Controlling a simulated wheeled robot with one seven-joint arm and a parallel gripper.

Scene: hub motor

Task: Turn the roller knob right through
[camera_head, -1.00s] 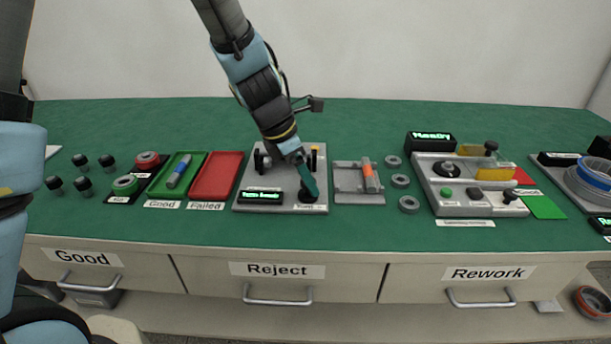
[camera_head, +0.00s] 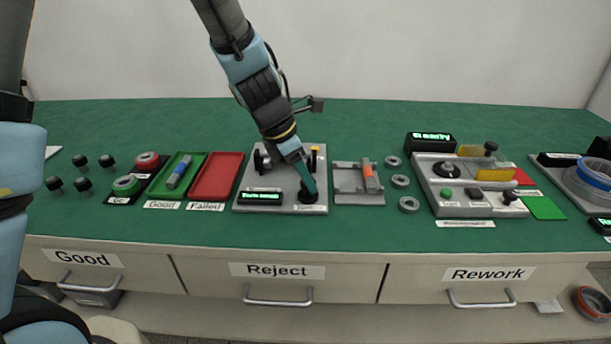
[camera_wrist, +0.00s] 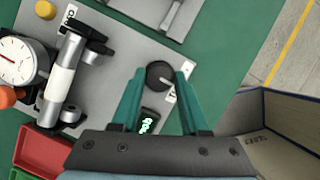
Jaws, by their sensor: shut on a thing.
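The roller knob (camera_head: 309,197) is a black round knob at the front right corner of the grey test station plate (camera_head: 245,207). In the wrist view the knob (camera_wrist: 159,74) bears a pale pointer line towards the lower right. My gripper (camera_head: 308,188) reaches down onto the knob from above. Its teal fingers (camera_wrist: 160,80) stand on either side of the knob and are shut on it. In the wrist view a metal shaft (camera_wrist: 64,68) lies across the station's roller supports, beside a white dial gauge (camera_wrist: 16,60). The small station display (camera_head: 261,198) shows green text, too small to read.
A red tray (camera_head: 217,175) and a green tray (camera_head: 160,187) with a blue-grey part stand left of the station. A grey holder (camera_head: 345,190) with an orange-banded part stands right of it. Closed labelled drawers run below the table's front edge.

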